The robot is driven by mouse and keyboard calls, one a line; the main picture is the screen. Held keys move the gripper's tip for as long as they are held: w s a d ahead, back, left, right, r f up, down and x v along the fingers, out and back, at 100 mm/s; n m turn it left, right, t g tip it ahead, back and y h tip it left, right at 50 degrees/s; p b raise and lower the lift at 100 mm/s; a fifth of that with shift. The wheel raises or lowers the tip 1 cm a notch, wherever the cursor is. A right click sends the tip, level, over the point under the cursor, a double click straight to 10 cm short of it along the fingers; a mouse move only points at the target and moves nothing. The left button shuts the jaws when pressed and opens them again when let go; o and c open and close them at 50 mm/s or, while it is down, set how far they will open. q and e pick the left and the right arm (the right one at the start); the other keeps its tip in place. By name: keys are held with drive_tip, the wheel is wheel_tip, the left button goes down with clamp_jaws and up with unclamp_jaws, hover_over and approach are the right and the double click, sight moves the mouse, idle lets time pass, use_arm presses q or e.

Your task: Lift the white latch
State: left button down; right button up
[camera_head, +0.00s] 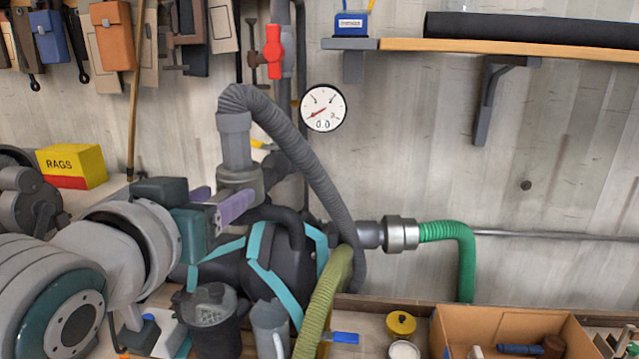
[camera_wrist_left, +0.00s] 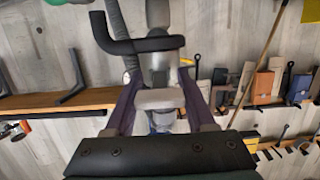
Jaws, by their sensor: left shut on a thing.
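My left gripper (camera_head: 232,205), with purple fingers, reaches in from the left to the grey pipe coupling (camera_head: 236,178) below the ribbed grey hose (camera_head: 325,190). In the left wrist view, a pale, whitish piece that looks like the latch (camera_wrist_left: 159,98) lies between the two purple fingers of the left gripper (camera_wrist_left: 160,92). The fingers are shut on it. In the head view I cannot tell the latch apart from the coupling; the fingers partly cover that spot. My right gripper is not in view.
A black pump body with teal straps (camera_head: 262,270) stands just below the gripper. A red valve handle (camera_head: 273,50) and a round gauge (camera_head: 323,108) are above. A green hose (camera_head: 467,262) is at right.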

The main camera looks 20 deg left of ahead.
use_arm(q)
drive_tip(key=shift+c, duration=1.2)
unclamp_jaws()
drive_tip(key=b+v, duration=0.2)
drive_tip(key=v, duration=0.8)
drive_tip(key=shift+b, duration=0.35)
drive_tip(key=shift+w, duration=0.1)
